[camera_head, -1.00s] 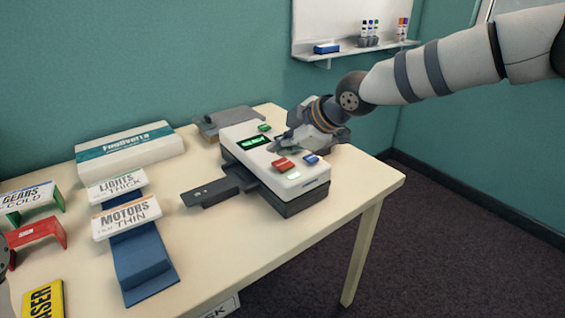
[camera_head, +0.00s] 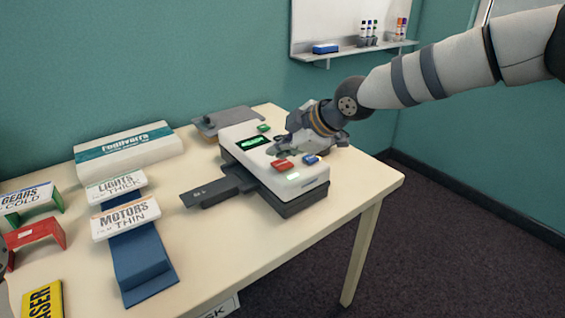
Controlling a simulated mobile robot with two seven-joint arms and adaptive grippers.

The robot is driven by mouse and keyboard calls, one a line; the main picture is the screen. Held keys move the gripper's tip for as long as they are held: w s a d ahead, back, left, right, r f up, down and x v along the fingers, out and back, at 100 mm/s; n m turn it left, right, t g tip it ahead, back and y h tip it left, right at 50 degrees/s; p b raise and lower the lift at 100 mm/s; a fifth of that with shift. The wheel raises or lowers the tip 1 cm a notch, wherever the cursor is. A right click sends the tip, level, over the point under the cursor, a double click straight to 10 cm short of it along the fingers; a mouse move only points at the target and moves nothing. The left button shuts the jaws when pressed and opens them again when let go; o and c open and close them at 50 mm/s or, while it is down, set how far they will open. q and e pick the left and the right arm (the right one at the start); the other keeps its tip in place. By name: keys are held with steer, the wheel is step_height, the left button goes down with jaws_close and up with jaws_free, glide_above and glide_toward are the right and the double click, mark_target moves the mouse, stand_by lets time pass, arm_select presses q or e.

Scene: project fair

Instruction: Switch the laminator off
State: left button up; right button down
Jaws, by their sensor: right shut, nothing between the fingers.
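The laminator (camera_head: 308,178) is a white box on a dark base, standing near the right end of the table. Its top carries a lit green display (camera_head: 253,142), a green button (camera_head: 264,128), a red button (camera_head: 282,165), a blue button (camera_head: 310,159) and a pale lit spot (camera_head: 293,177). A dark tray (camera_head: 215,189) sticks out from its left side. My right gripper (camera_head: 277,150) is shut and empty, its fingertips low over the laminator's top between the display and the red button. I cannot tell whether they touch it.
A white-and-teal box (camera_head: 128,150) stands at the back left. Label stands for lights (camera_head: 117,188) and motors (camera_head: 126,218) are on a blue strip (camera_head: 142,265). A grey plate (camera_head: 228,121) lies behind the laminator.

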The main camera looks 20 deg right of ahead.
mark_target(281, 165)
steer(key=shift+f, duration=0.1)
stand_by(0.4)
steer(key=shift+f, duration=0.35)
steer(key=shift+f, duration=0.25)
stand_by(0.3)
steer(key=shift+r, duration=0.1)
arm_select(q)
steer(key=shift+w+r, duration=0.1)
arm_select(e)
steer(key=shift+r, duration=0.6)
arm_select(q)
steer(key=shift+w+r+t+p, duration=0.3)
steer(key=shift+w+r+p, duration=0.05)
steer(key=shift+w+r, duration=0.05)
arm_select(e)
step_height(281, 165, up, 6)
steer(key=shift+f, duration=0.1)
